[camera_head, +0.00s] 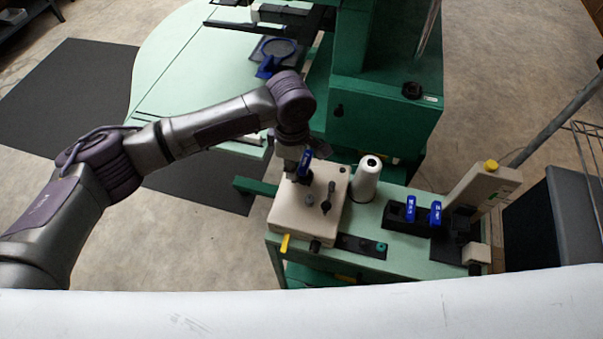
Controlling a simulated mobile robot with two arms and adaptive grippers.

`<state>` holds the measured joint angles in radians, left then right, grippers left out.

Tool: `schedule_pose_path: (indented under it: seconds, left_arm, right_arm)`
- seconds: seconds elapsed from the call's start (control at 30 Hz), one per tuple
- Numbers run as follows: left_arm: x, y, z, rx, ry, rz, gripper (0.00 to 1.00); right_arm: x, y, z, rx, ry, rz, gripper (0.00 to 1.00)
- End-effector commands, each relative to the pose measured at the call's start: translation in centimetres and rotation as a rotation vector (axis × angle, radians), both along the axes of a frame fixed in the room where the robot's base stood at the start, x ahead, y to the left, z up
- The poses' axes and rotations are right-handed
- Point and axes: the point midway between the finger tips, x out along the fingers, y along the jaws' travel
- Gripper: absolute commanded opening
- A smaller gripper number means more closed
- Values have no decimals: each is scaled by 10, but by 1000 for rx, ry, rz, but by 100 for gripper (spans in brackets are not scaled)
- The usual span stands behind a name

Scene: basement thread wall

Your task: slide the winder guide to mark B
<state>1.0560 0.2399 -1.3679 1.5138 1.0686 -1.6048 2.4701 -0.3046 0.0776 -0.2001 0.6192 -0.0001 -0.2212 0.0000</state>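My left arm reaches in from the left, and my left gripper (297,172) points down over the back left of a cream box (284,222) on the green bench. A blue piece (304,163) shows right at the gripper. I cannot tell whether the fingers touch or hold it, as the wrist hides part of them. Two more blue pieces, a left one (410,208) and a right one (435,212), stand upright on a black base beside a cream upright unit (478,190). I cannot tell which is the winder guide, and mark B is not readable. My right gripper is not in view.
A white thread cone (367,178) stands just right of the cream box. A yellow lever (285,243) sticks out at its front. A green machine (382,110) rises behind. A dark cabinet (568,215) stands at the right, and a white surface crosses the bottom.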

Motion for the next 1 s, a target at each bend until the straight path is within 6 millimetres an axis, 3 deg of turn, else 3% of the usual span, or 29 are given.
schedule_pose_path:
  seconds: [0.1,1.0]
  left_arm:
    - [0,0,0,0,0,0,0]
    - [18,-7,1,-2,0,0,0]
  right_arm:
    - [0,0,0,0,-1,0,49]
    - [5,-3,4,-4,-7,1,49]
